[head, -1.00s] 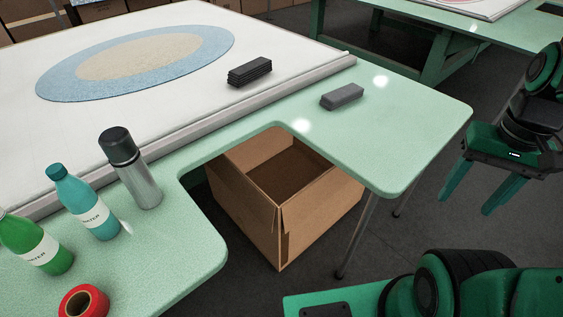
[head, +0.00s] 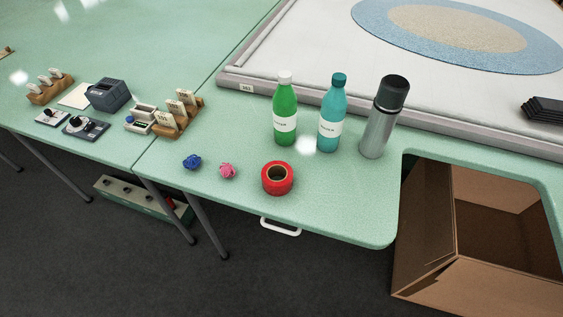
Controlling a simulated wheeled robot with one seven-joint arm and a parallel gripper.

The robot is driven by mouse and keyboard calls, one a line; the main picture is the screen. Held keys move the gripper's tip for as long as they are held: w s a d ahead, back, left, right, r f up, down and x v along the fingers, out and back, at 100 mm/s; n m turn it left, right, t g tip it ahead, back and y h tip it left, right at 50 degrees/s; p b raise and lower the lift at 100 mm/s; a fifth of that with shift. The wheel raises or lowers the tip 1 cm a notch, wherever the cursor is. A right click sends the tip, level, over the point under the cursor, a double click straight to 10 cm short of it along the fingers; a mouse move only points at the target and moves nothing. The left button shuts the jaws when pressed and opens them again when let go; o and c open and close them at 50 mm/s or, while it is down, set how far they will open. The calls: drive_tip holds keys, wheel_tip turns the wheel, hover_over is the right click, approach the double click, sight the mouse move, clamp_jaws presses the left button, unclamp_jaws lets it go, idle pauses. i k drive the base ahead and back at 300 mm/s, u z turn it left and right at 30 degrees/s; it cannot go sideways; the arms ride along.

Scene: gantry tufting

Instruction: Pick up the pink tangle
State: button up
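The pink tangle (head: 228,171) is a small knotted bundle lying on the green table (head: 330,205), near its front edge. A blue tangle (head: 192,162) lies to its left, a short gap away. A red tape roll (head: 277,178) stands close to its right. Nothing covers the pink tangle. My gripper is outside the current head view, so its distance from the tangle does not show.
A green bottle (head: 285,110), a teal bottle (head: 331,114) and a steel flask (head: 383,118) stand behind and to the right. Wooden card holders (head: 178,118) stand at left. An open cardboard box (head: 425,255) is below the table's cutout. Dark floor lies in front.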

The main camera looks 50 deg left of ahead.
sight(227, 171)
drive_tip(key=u, duration=2.3)
